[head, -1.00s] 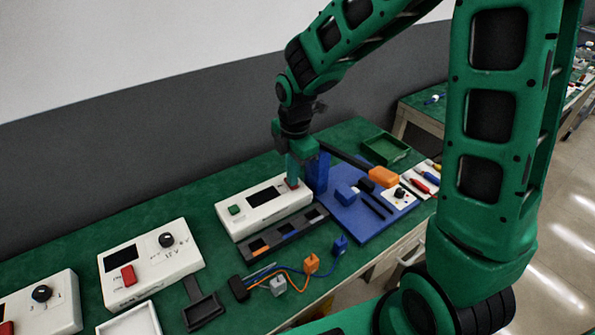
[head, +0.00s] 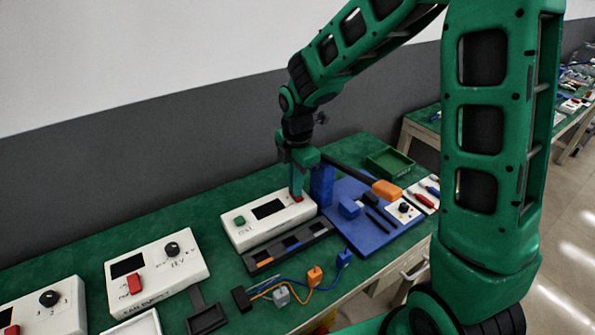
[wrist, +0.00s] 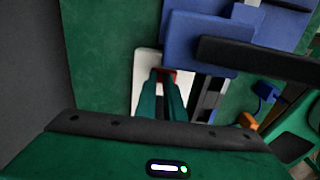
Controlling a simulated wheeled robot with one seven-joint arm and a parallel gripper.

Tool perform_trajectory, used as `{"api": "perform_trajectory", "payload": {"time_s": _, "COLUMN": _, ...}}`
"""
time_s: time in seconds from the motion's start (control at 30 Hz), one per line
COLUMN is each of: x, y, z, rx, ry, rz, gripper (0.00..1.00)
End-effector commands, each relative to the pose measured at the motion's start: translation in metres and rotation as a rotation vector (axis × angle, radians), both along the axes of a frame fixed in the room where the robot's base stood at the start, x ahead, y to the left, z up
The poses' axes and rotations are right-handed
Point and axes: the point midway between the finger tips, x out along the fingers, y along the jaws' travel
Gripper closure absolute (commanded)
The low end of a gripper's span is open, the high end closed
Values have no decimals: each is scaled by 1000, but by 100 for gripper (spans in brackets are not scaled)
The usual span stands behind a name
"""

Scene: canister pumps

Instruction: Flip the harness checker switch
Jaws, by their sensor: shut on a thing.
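The harness checker (head: 235,232) is a white box with a green button (head: 239,220), a dark screen (head: 268,209) and a red switch (head: 298,199) at its right end. My gripper (head: 297,193) points down over that right end, its fingers shut on the red switch. In the wrist view the fingertips (wrist: 164,80) meet at the red switch (wrist: 167,72), with the white box (wrist: 146,66) around it. The fingers hide part of the switch, so I cannot tell which way it is set.
A blue fixture (head: 365,238) with a lever and orange handle (head: 386,188) stands right of the checker. A dark slotted strip (head: 262,263) lies in front. Cables with coloured plugs (head: 314,275) lie nearer. Other white instruments (head: 150,288) stand left. A green tray (head: 392,162) is behind.

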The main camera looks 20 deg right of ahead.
Motion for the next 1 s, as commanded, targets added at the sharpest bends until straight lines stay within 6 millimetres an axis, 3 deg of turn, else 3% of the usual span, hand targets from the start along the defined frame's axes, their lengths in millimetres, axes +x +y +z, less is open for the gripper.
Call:
{"api": "perform_trajectory", "payload": {"time_s": 0.13, "x": -3, "y": 0, "z": 21, "rx": 0, "ry": -11, "rz": 0, "gripper": 100}}
{"api": "perform_trajectory", "payload": {"time_s": 0.6, "x": -22, "y": 1, "z": 124, "rx": 0, "ry": -28, "rz": 4, "gripper": 100}}
{"api": "perform_trajectory", "payload": {"time_s": 0.8, "x": -25, "y": 0, "z": 145, "rx": 1, "ry": -26, "rz": 4, "gripper": 100}}
{"api": "perform_trajectory", "payload": {"time_s": 1.0, "x": -26, "y": 0, "z": 151, "rx": 0, "ry": -24, "rz": 5, "gripper": 100}}
